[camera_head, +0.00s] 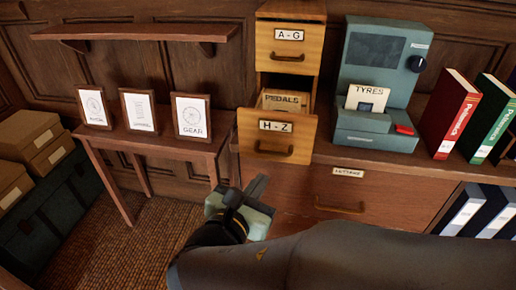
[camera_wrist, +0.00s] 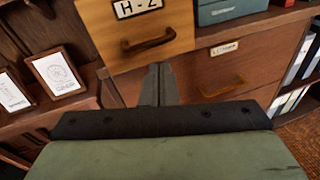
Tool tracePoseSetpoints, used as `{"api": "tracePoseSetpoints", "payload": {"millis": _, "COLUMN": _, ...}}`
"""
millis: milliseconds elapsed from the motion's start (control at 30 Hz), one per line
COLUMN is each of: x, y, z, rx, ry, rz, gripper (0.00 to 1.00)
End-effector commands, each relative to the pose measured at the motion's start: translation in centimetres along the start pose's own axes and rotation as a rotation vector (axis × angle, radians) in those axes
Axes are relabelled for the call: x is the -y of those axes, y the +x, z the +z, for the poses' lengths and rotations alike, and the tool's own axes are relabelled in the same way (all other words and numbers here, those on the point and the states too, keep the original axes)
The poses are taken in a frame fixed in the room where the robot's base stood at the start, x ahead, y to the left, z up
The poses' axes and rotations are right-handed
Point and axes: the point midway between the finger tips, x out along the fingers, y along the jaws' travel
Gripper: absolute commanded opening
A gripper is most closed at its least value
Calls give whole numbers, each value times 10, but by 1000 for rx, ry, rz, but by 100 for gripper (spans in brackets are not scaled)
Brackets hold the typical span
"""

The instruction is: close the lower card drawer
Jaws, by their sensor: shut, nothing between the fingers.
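The wooden card cabinet has an upper drawer labelled A-G (camera_head: 290,48), which is shut. The lower card drawer labelled H-Z (camera_head: 277,136) is pulled out toward me, with a PEDALS card showing inside. Its front and dark handle also show in the wrist view (camera_wrist: 138,36). My gripper (camera_head: 257,188) is shut and empty, below and slightly left of the H-Z drawer front. In the wrist view its closed fingertips (camera_wrist: 158,72) point up at the area just under that drawer's handle. I cannot tell whether they touch it.
A teal machine with a TYRES card (camera_head: 375,70) stands right of the cabinet, then red (camera_head: 450,115) and green (camera_head: 492,120) books. A wide lower drawer (camera_head: 345,190) lies beneath. A small table with framed pictures (camera_head: 139,110) is at left, under a wall shelf (camera_head: 140,32).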

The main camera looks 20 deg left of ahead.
Motion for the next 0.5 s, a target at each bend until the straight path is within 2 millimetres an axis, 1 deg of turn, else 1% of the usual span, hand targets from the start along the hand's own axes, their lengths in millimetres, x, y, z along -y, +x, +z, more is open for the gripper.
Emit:
{"api": "tracePoseSetpoints", "payload": {"millis": 33, "x": -23, "y": -15, "z": -15, "rx": 38, "ry": -50, "rz": 93, "gripper": 0}}
{"api": "tracePoseSetpoints", "payload": {"millis": 100, "x": -44, "y": -30, "z": -17, "rx": 80, "ry": -93, "rz": 173, "gripper": 0}}
{"api": "tracePoseSetpoints", "payload": {"millis": 167, "x": -54, "y": -38, "z": -17, "rx": 101, "ry": -113, "rz": 213, "gripper": 0}}
{"api": "tracePoseSetpoints", "payload": {"millis": 233, "x": -59, "y": -40, "z": -16, "rx": 113, "ry": -123, "rz": 233, "gripper": 0}}
{"api": "tracePoseSetpoints", "payload": {"millis": 367, "x": -62, "y": -27, "z": -13, "rx": 115, "ry": -124, "rz": 232, "gripper": 0}}
{"api": "tracePoseSetpoints", "payload": {"millis": 500, "x": -68, "y": -1, "z": -11, "rx": 113, "ry": -122, "rz": 230, "gripper": 0}}
